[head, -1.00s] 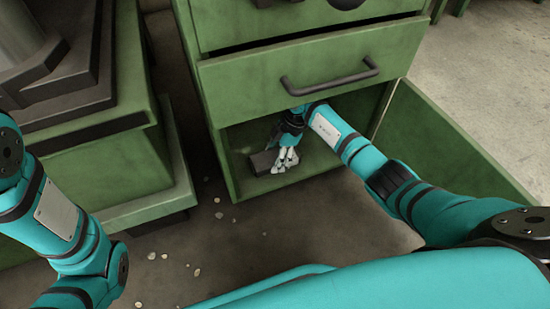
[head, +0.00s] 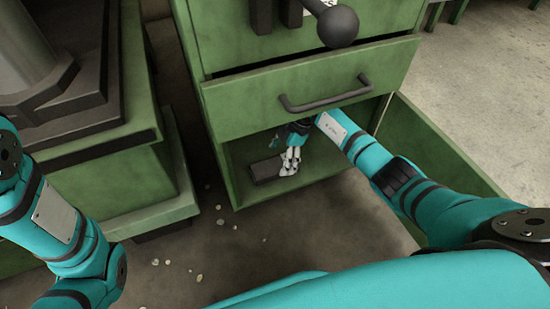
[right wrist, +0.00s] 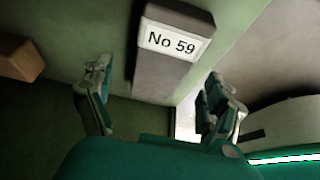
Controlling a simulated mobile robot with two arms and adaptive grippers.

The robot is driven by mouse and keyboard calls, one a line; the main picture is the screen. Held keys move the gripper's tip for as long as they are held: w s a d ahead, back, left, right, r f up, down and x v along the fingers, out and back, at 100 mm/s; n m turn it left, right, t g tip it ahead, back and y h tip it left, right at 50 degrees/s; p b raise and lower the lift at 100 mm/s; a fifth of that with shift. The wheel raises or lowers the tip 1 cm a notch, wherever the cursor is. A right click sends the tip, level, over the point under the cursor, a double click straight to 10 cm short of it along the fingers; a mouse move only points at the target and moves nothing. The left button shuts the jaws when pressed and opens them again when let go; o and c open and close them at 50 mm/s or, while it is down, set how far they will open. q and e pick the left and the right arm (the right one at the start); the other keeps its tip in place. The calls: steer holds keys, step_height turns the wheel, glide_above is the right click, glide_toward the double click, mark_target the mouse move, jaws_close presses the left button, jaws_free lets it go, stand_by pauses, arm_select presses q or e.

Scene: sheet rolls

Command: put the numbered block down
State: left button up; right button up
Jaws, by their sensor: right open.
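The numbered block (head: 266,169) is a dark grey bar lying on the floor of the green cabinet's open lower compartment (head: 239,186). In the right wrist view the block (right wrist: 165,75) carries a white label reading "No 59". My right gripper (head: 291,168) is at the block's right end inside the compartment. In the right wrist view my right gripper (right wrist: 158,72) has its fingers spread wide, with the block showing between them and clear gaps on both sides. My left arm shows at the left of the head view, but its gripper is out of frame.
The cabinet's open door (head: 440,155) stands to the right of my right arm. A brown object (right wrist: 20,54) shows at the left of the right wrist view. Small pale chips lie on the floor.

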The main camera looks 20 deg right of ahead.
steer(key=d, duration=0.6)
steer(key=d+b, duration=0.1)
steer(key=d, duration=0.2)
steer(key=shift+w+d+f, duration=0.2)
steer(key=shift+d+f, duration=0.1)
steer(key=shift+f, duration=0.1)
steer(key=shift+d, duration=0.35)
steer(key=shift+d+r, duration=0.1)
steer(key=shift+d, duration=0.2)
